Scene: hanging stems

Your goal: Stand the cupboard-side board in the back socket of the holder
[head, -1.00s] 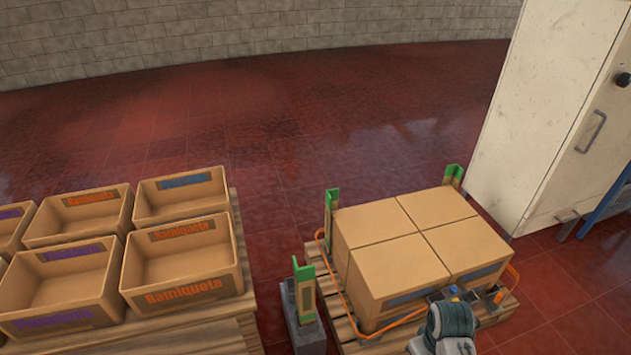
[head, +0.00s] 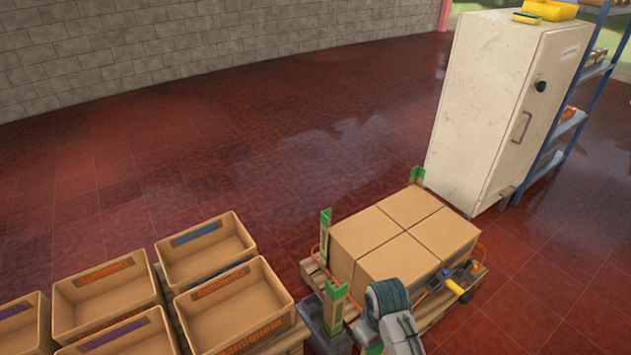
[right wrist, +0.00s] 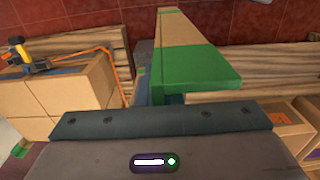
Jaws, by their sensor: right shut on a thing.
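My right gripper (right wrist: 162,108) is shut on a green-and-brown angled board (right wrist: 200,70), which juts out beyond the jaws. In the head view my right arm covers the gripper; a bit of green shows at the bottom edge. The grey holder (head: 312,308) stands at the pallet's near left corner, partly behind my arm, with a green-edged board (head: 334,303) upright at it. Its sockets cannot be made out. Two other boards stand at the load's far corners, one on the left (head: 326,230) and one towards the cupboard (head: 417,176). My left gripper is out of view.
Four cartons (head: 400,235) sit on a wooden pallet (head: 310,272) with orange strap and a yellow-handled tool (head: 455,287). Open crates (head: 205,250) stand at left. A white cupboard (head: 490,110) and blue shelf (head: 570,125) stand at right. The red floor behind is clear.

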